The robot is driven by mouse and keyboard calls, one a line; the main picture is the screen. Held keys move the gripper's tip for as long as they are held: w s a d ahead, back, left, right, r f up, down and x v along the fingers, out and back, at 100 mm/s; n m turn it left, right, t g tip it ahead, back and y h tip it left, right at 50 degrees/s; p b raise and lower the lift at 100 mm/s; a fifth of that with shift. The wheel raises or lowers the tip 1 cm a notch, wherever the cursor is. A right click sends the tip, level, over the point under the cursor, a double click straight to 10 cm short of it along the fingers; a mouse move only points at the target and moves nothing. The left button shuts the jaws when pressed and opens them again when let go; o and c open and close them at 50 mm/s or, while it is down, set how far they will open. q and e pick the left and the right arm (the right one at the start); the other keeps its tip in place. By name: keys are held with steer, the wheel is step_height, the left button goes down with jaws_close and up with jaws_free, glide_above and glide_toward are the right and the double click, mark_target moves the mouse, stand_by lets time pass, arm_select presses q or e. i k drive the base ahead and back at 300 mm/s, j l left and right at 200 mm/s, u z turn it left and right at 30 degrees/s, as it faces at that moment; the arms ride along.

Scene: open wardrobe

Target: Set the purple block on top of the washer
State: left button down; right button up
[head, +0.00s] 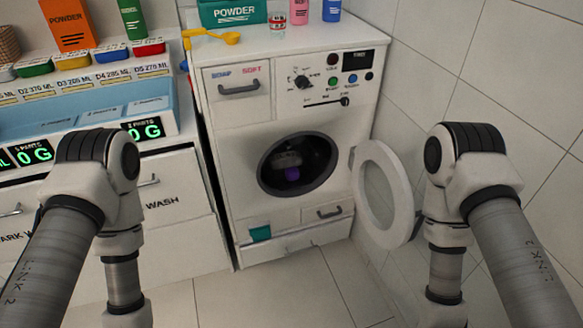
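The washer (235,150) is white and stands in the middle, with its round door (402,205) swung open to the right. A small purple thing, seemingly the purple block (292,174), is inside the dark drum (317,172); a greyish shape (287,159) lies just behind or above it. The drum is too dark to show its full outline. The washer's flat top (300,40) has some bare room at the front. Both my arms reach in from the sides and bend downward; neither gripper is in view.
On the washer's top are a teal powder box (233,13), a yellow scoop (222,37), a small jar (277,25), a pink bottle (299,11) and a blue bottle (331,10). A counter with bins and scales (95,100) is at left. A tiled wall (440,60) closes the right.

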mark_target(330, 33)
steer(key=i+j+z, duration=0.2)
steer(key=j, duration=0.15)
steer(key=i+j+z, duration=0.25)
steer(key=j+z, duration=0.2)
steer(key=j, duration=0.25)
